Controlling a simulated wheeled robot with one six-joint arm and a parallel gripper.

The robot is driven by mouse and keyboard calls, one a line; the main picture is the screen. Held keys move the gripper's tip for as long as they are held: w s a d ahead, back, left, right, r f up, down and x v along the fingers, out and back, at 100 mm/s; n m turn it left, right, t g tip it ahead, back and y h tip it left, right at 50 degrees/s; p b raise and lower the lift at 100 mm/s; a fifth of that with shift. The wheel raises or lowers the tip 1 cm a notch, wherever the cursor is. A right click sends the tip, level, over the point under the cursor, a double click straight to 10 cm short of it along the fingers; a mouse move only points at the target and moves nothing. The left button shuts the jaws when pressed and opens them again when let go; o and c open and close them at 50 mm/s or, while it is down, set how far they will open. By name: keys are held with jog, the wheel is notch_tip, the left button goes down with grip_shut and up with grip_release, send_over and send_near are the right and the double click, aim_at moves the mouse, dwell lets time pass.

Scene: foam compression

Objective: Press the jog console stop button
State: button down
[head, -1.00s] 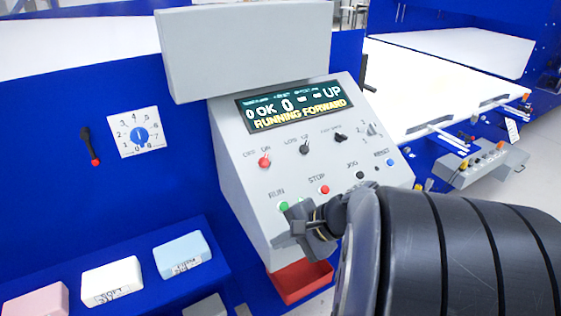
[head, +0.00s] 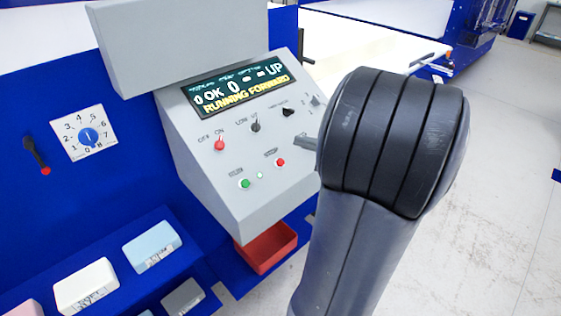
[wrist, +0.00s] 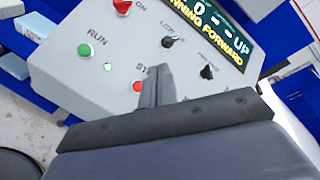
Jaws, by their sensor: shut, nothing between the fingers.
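The jog console (head: 215,150) has a sloped grey panel, and its display (head: 235,85) reads "RUNNING FORWARD". The red stop button (head: 281,162) sits low on the panel, right of the green run button (head: 245,183). In the wrist view the stop button (wrist: 138,87) shows just left of my fingers, which hide part of its label. My gripper (head: 302,143) is shut and empty. Its tip (wrist: 160,72) is over the panel, to the right of the stop button and not on it. The gap to the panel is hard to judge. My arm hides the panel's right side.
A red switch (head: 219,145) and black knobs (head: 256,127) stick up above the buttons. A small pale lamp (head: 260,175) lies between run and stop. A red tray (head: 268,248) is below the console. Foam blocks (head: 152,248) lie on the blue ledge at lower left.

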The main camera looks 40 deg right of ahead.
aim_at(280, 162)
jog(key=shift+f, duration=0.1)
jog(key=w+f+b, duration=0.1)
jog(key=f, duration=0.1)
jog(key=w+f+b, duration=0.1)
jog(key=f+b, duration=0.1)
jog(key=w+f+b, duration=0.1)
jog(key=f+b, duration=0.1)
jog(key=shift+w+a+f, duration=0.1)
jog(key=shift+w+a, duration=0.1)
jog(key=shift+w, duration=0.1)
jog(key=shift+w+f+b, duration=0.5)
jog(key=shift+f+b, duration=0.05)
jog(key=shift+f, duration=0.05)
jog(key=shift+f, duration=0.15)
dwell(1.3)
jog(key=shift+w+f+b, duration=0.2)
jog(key=shift+b, duration=0.35)
jog(key=shift+w+f+b, duration=0.2)
jog(key=shift+f+b, duration=0.2)
dwell(0.4)
jog(key=shift+r, duration=0.15)
jog(key=shift+s+r+p, duration=0.4)
jog(key=shift+r, duration=0.2)
